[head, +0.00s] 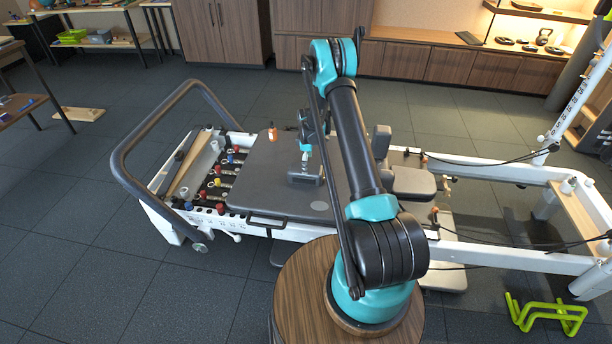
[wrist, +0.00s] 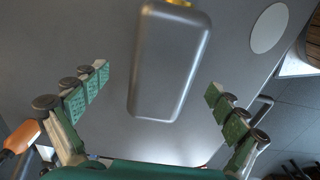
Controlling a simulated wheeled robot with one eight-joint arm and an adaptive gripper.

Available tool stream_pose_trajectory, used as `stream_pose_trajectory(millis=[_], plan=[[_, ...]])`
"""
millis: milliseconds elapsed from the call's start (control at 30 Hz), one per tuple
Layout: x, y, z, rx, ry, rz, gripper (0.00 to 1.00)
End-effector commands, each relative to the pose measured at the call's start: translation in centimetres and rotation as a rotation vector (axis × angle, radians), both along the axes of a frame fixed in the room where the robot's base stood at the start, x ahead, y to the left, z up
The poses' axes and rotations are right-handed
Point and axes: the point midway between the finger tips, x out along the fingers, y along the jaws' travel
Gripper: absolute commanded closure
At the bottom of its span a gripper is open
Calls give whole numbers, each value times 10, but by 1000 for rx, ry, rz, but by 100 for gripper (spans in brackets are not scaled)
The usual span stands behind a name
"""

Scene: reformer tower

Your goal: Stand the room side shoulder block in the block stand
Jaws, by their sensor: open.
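A dark grey, rounded shoulder block (wrist: 170,65) lies in the wrist view over the grey carriage top, between the spread fingers of my gripper (wrist: 158,80). The gripper is open, with gaps on both sides of the block; I see no contact. In the head view my gripper (head: 305,152) hangs over the carriage (head: 270,190), partly hidden by my arm. A grey block shape (head: 304,179) shows beneath it. Another grey block (head: 382,140) stands upright behind my arm. A lime green frame (head: 545,314) stands on the floor at lower right; I cannot tell whether it is the block stand.
The reformer's dark curved bar (head: 150,130) rises at left, beside coloured spring ends (head: 222,178). A grey pad (head: 412,182) and ropes lie right of my arm. An orange-tipped part (head: 272,133) stands at the carriage's far edge. The floor at left is mostly clear.

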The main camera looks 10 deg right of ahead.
Motion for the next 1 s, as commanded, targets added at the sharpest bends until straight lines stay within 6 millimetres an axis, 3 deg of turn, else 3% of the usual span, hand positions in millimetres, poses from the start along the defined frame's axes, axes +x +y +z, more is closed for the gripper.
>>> stream_pose_trajectory(millis=[233,533,867,1000], plan=[[-1,1,-16,0,0,0,3],[-3,6,-55,0,0,-1,3],[-4,6,-61,0,0,0,3],[-4,6,-61,0,0,0,20]])
